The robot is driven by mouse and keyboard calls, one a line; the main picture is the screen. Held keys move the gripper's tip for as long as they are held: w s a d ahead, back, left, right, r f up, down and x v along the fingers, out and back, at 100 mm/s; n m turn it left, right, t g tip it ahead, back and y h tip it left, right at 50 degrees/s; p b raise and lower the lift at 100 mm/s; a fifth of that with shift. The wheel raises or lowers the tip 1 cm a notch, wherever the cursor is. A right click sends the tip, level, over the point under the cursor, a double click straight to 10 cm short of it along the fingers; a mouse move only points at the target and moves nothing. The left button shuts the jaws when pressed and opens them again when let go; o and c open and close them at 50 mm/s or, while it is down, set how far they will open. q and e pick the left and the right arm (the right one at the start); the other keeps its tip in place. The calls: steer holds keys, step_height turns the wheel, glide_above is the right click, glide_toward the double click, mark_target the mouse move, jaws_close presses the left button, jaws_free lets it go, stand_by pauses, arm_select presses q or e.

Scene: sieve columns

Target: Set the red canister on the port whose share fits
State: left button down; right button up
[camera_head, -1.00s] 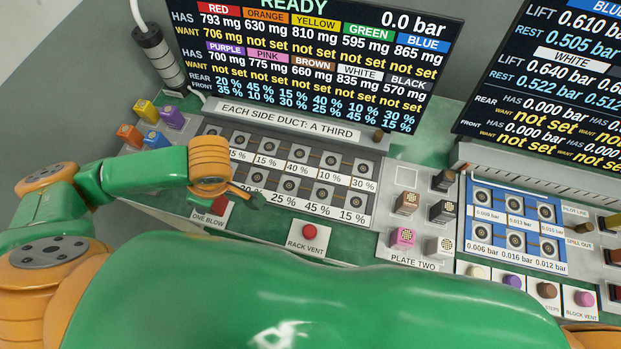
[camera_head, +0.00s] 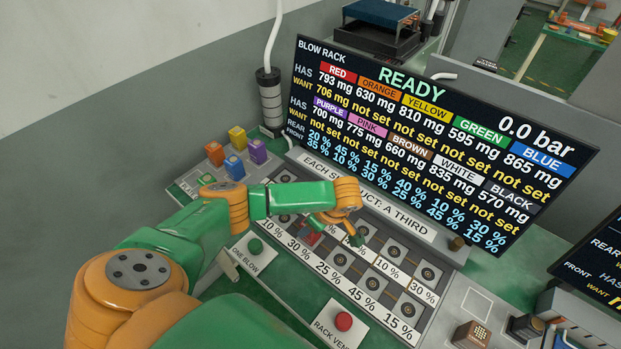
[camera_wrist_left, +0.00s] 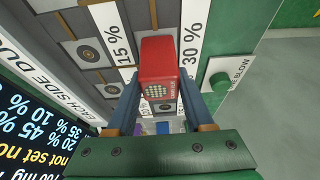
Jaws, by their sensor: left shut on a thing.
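My left gripper (camera_head: 318,228) is shut on the red canister (camera_wrist_left: 158,70), which stands between its fingers in the left wrist view. In the head view the canister (camera_head: 308,238) shows as a small red patch under the gripper. It is at the rack's front row (camera_head: 372,284), between the rear label "15 %" (camera_wrist_left: 122,45) and the front label "30 %" (camera_wrist_left: 191,45). The port beneath it is hidden, and I cannot tell whether it touches. The blow rack screen (camera_head: 440,140) reads READY, 0.0 bar, red has 793 mg, want 706 mg. My right gripper is not in view.
Orange (camera_head: 214,153), yellow (camera_head: 238,137), blue (camera_head: 235,167) and purple (camera_head: 258,151) canisters stand at the rack's left. A green ONE BLOW button (camera_head: 255,246) and a red RACK VENT button (camera_head: 343,321) are in front. Brown (camera_head: 472,335) and black (camera_head: 525,327) canisters are at lower right.

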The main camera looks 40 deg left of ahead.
arm_select(q)
steer(key=shift+f, duration=0.1)
steer(key=shift+c, duration=1.4)
jaws_free()
steer(key=p+v, duration=0.4)
steer(key=v, duration=0.8)
